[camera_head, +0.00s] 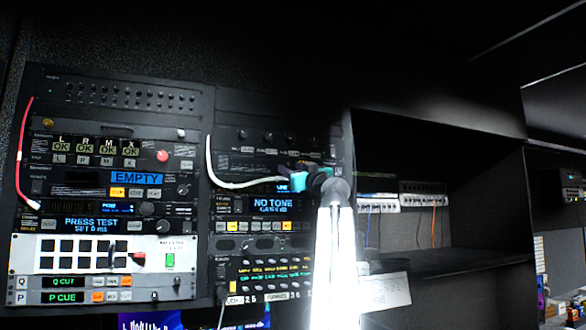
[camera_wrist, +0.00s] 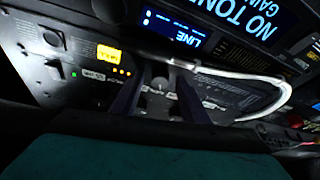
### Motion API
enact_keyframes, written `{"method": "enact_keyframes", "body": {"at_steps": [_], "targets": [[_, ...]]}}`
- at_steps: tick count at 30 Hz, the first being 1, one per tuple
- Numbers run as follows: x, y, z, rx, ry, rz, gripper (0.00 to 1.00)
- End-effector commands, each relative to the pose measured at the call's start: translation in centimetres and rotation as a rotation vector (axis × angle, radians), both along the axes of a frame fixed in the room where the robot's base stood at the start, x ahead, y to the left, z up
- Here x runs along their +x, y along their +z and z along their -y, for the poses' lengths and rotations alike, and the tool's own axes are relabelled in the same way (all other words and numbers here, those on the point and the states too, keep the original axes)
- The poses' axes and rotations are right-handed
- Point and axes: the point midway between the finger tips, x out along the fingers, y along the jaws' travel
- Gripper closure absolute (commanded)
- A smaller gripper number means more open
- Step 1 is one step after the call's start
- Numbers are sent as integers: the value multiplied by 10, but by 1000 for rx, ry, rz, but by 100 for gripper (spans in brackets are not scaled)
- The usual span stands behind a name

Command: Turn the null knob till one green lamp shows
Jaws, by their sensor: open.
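Left of the fingers, a short row of small amber lamps (camera_wrist: 121,70) is lit next to a bright yellow button (camera_wrist: 108,54). A small green light (camera_wrist: 73,74) glows farther left, apart from that row. The gripper and arm hide this panel in the head view.
A white cable (camera_head: 228,184) loops across the panel close to my gripper; it also shows in the wrist view (camera_wrist: 270,86). The left rack has a white button panel (camera_head: 150,258) and a red cable (camera_head: 22,140). An open dark shelf (camera_head: 440,262) lies to the right.

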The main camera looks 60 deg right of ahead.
Motion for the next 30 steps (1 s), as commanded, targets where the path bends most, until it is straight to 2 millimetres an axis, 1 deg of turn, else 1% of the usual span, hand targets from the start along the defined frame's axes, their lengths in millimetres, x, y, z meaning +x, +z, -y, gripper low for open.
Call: {"method": "enact_keyframes", "body": {"at_steps": [5, 6, 13, 14, 17, 30], "targets": [[0, 0, 0, 0, 0, 0, 59], [0, 0, 0, 0, -1, 0, 60], [-1, 0, 0, 0, -1, 0, 99], [-2, 0, 6, 0, -3, 0, 100], [-1, 0, 2, 0, -2, 1, 100], [-1, -1, 0, 64, -2, 48, 100]]}}
